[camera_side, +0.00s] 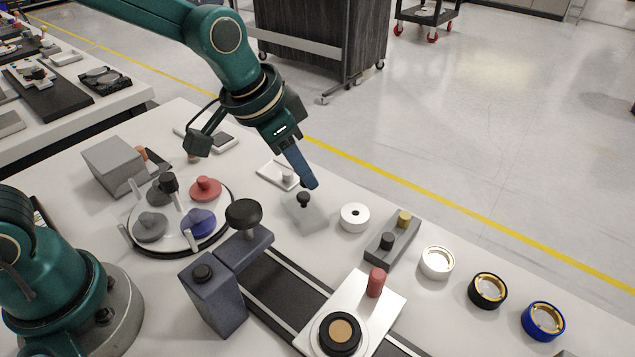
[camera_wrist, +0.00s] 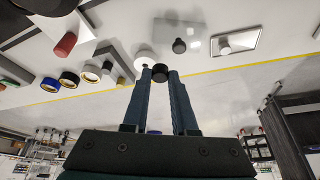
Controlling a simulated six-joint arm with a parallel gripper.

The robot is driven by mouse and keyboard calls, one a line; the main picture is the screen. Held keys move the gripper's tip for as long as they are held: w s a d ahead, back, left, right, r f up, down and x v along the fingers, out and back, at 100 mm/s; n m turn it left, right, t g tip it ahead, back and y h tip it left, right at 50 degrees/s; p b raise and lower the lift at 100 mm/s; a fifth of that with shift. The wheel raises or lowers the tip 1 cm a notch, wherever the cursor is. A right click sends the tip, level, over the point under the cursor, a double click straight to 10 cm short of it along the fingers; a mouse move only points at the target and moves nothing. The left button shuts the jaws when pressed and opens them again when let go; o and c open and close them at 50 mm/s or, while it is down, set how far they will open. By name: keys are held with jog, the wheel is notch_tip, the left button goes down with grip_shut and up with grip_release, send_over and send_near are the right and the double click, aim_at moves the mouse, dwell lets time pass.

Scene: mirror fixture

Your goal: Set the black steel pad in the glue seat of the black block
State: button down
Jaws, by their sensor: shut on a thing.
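My gripper (camera_side: 312,184) is in the air above the middle of the table, with its fingers angled down. In the wrist view my gripper (camera_wrist: 160,76) is shut on a short black cylinder, which looks like the black steel pad (camera_wrist: 160,70), held between the fingertips. In the side view the fingers hide most or all of it. A round black block (camera_side: 325,345) with a tan disc in its top, apparently the glue seat (camera_side: 341,331), sits on a silver plate (camera_side: 391,305) at the front, well apart from my gripper.
A red peg (camera_side: 376,282) stands on the silver plate. A grey rack (camera_side: 376,256), a white ring (camera_side: 354,216) and white, black and blue gold-lined rings (camera_side: 543,320) stand to the right. A dark press (camera_side: 244,215) and a round tray (camera_side: 180,238) are at left. A black knob (camera_side: 304,199) stands below my gripper.

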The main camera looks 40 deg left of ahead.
jog(key=s+d+m+h, duration=0.1)
jog(key=s+d+m, duration=0.25)
jog(key=d, duration=0.35)
jog(key=m+g+h, duration=0.1)
jog(key=m+g, duration=0.1)
jog(key=m, duration=0.1)
send_over(345, 332)
jog(key=a, duration=0.2)
jog(key=shift+f, duration=0.25)
jog(key=shift+s+d+f, duration=0.1)
jog(key=shift+s+d, duration=0.3)
jog(key=shift+f, duration=1.8)
jog(key=shift+f, duration=0.65)
jog(key=shift+c, duration=1.1)
grip_release()
jog(key=shift+r, duration=0.1)
